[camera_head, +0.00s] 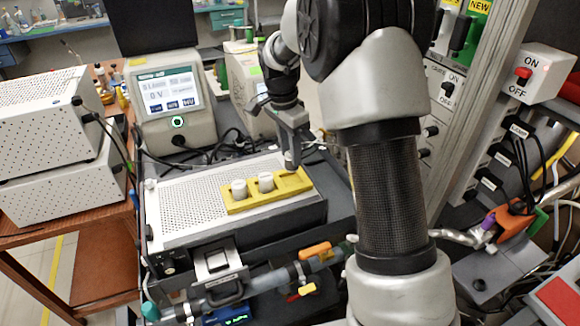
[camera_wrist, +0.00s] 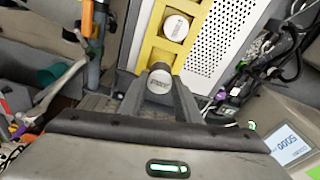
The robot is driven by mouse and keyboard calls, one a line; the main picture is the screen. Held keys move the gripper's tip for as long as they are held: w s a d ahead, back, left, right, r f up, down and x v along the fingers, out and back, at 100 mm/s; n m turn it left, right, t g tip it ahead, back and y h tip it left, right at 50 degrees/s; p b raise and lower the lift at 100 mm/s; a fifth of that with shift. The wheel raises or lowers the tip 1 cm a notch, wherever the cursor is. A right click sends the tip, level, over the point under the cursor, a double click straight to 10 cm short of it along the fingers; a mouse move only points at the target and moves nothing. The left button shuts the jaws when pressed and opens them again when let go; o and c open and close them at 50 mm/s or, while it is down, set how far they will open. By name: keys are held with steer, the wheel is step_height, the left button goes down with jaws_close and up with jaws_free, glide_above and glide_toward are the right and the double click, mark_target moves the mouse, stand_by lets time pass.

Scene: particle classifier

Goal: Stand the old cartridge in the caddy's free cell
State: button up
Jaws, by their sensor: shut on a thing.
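A yellow caddy (camera_head: 284,193) lies on the perforated top of a grey instrument. Two white-topped cartridges, a left one (camera_head: 239,189) and a middle one (camera_head: 265,182), stand in its cells. My gripper (camera_head: 291,152) points down at the caddy's right end. In the wrist view its fingers (camera_wrist: 160,92) are shut on the old cartridge (camera_wrist: 158,78), a grey cylinder with a pale labelled end. It lines up with the caddy's end cell, beside a standing cartridge (camera_wrist: 176,28). The fingers hide its lower part, so I cannot tell how deep it sits.
The perforated instrument (camera_head: 185,212) has free top surface left of the caddy. A display unit (camera_head: 172,102) stands behind it, with loose cables nearby. A pipe with an orange-handled fitting (camera_head: 315,250) runs along the front. A switch panel (camera_head: 447,90) is at right.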

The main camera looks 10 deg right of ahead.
mark_target(290, 165)
step_height(290, 165, down, 5)
stand_by(0.4)
steer(key=o, duration=1.1)
steer(key=shift+f, duration=0.1)
steer(key=shift+c, duration=0.2)
